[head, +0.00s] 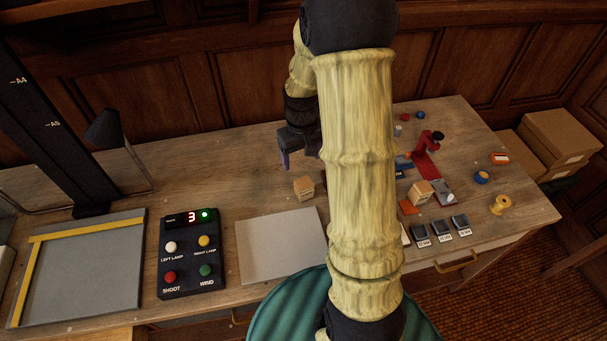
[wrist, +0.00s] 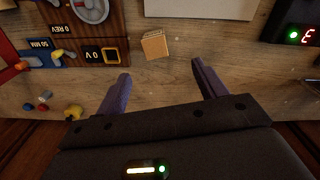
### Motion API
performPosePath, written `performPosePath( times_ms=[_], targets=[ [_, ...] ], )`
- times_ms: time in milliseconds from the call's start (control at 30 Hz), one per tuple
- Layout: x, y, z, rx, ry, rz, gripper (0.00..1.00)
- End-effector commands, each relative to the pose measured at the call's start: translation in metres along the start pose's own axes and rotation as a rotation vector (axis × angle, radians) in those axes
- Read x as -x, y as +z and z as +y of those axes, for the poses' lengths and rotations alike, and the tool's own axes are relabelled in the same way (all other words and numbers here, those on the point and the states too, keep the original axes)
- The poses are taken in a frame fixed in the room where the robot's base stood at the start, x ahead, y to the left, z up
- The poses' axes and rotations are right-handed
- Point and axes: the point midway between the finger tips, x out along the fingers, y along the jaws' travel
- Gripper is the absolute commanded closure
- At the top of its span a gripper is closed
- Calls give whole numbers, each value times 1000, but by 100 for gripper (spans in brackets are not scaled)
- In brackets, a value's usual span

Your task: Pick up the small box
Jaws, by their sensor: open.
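A small light-brown box (head: 304,188) stands on the wooden desk, left of my arm in the head view. In the wrist view the small box (wrist: 154,44) lies beyond the fingertips, roughly in line with the gap between them. My gripper (head: 301,158) has purple fingers and hangs behind the box in the head view. In the wrist view my gripper (wrist: 161,70) is open, with nothing between its fingers. It is apart from the box. A similar light-wood box (head: 421,192) stands right of my arm in the head view.
A black control panel (head: 193,252) and a pale flat board (head: 281,246) lie toward the front left. A wooden dial unit (wrist: 92,28) is near the box. A lamp (head: 108,130) stands left.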

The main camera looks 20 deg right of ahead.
Motion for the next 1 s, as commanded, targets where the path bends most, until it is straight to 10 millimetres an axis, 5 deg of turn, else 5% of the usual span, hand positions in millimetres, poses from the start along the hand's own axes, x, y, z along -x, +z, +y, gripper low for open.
performPosePath(
  times_ms=[200,567,1000],
  targets=[
    [7,-15,18,5,-10,-32,29],
    [2,-15,18,6,-10,-33,29],
    [-58,-12,16,10,-11,-37,29]
  ],
)
